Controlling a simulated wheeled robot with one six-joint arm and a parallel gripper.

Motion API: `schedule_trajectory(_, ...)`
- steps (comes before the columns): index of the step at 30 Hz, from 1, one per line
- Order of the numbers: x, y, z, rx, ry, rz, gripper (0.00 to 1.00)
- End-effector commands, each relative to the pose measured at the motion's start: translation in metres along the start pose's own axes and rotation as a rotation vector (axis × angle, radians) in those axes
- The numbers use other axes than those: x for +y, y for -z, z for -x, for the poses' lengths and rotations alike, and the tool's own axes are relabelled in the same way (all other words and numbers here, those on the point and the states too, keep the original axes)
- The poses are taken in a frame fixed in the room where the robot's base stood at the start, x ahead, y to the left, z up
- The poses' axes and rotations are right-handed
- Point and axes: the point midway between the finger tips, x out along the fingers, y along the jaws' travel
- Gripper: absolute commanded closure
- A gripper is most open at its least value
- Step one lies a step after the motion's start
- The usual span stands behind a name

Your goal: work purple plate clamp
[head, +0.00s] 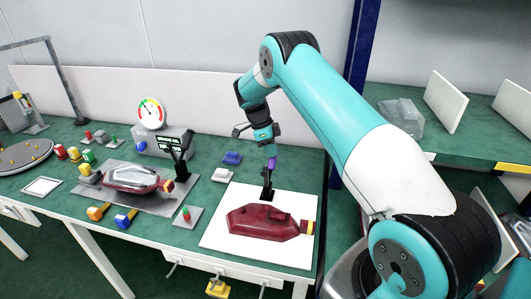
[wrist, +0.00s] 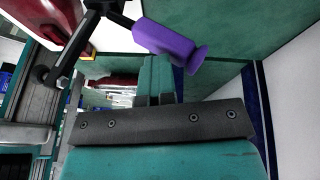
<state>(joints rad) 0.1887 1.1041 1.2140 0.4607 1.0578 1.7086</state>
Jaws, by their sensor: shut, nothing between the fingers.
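The purple plate clamp has a purple handle (head: 271,163) on a black body (head: 266,184) at the back edge of a white plate (head: 215,235). In the head view the handle points up. A dark red lamp (head: 265,222) with a yellow and red end lies on the plate in front of the clamp. My gripper (head: 270,147) is just above the handle. In the wrist view the handle (wrist: 168,42) crosses close beyond my shut, empty fingertips (wrist: 157,65); I cannot tell whether they touch it.
Left of the plate is a grey fixture board (head: 150,205) with another lamp (head: 135,180) and a black clamp (head: 180,163). A small pad with a red-green button (head: 186,213) lies between them. Blue (head: 232,158) and white (head: 222,175) pieces lie behind. A shelf (head: 450,150) stands right.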

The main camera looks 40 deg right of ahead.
Motion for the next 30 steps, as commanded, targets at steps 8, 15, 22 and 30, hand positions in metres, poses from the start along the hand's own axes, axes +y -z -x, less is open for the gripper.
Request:
schedule_trajectory(8, 0.016, 0.010, 0.029, -0.001, 0.001, -0.007, 1.00)
schedule_trajectory(15, 0.009, 0.009, 0.074, -0.002, 0.004, -0.007, 1.00)
schedule_trajectory(22, 0.003, 0.012, 0.119, -0.001, -0.001, -0.004, 1.00)
schedule_trajectory(30, -0.001, 0.012, 0.130, 0.000, -0.002, -0.004, 1.00)
